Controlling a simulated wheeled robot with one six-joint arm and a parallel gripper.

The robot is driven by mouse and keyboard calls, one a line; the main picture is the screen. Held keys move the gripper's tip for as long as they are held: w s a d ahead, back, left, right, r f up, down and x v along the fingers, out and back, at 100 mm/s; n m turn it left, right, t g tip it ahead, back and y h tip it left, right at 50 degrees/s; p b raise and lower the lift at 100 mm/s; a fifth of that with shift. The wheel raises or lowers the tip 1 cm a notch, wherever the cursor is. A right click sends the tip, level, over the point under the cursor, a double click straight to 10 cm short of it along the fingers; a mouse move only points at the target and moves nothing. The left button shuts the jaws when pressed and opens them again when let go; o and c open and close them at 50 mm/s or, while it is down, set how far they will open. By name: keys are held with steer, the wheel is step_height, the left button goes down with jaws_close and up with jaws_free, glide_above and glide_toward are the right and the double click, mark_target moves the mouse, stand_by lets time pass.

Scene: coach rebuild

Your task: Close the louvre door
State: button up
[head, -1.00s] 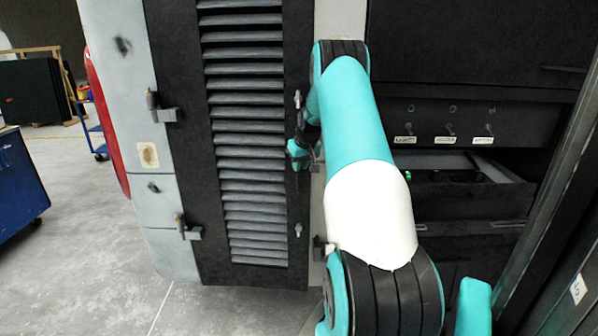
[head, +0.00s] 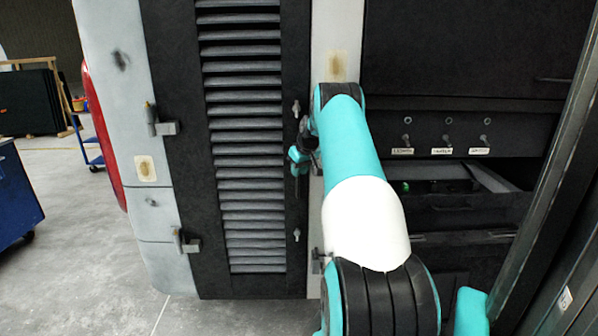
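The louvre door (head: 190,150) is a tall black panel with grey horizontal slats, hinged on its left side to the pale body panel. It appears to lie roughly flush with the pale frame on its right. Small metal latches (head: 296,108) show near its right edge, one higher and one lower. My gripper (head: 300,160) is at the door's right edge, around mid-height between the two latches. It is small and partly hidden by my own arm, so I cannot tell whether its fingers are open, or whether it touches the door.
To the right is an open dark bay with a labelled switch panel (head: 440,135) and a drawer-like tray (head: 465,200). A dark upright post (head: 545,190) stands at the far right. A blue cabinet (head: 15,195) is at the left, with clear concrete floor (head: 85,245) between.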

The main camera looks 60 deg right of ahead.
steer(key=shift+o, duration=1.4)
steer(key=shift+w+d, duration=0.25)
steer(key=shift+s, duration=0.1)
steer(key=b+v, duration=0.3)
steer(key=v, duration=1.4)
steer(key=shift+s+b, duration=0.2)
steer(key=shift+b, duration=0.15)
steer(key=shift+a, duration=0.2)
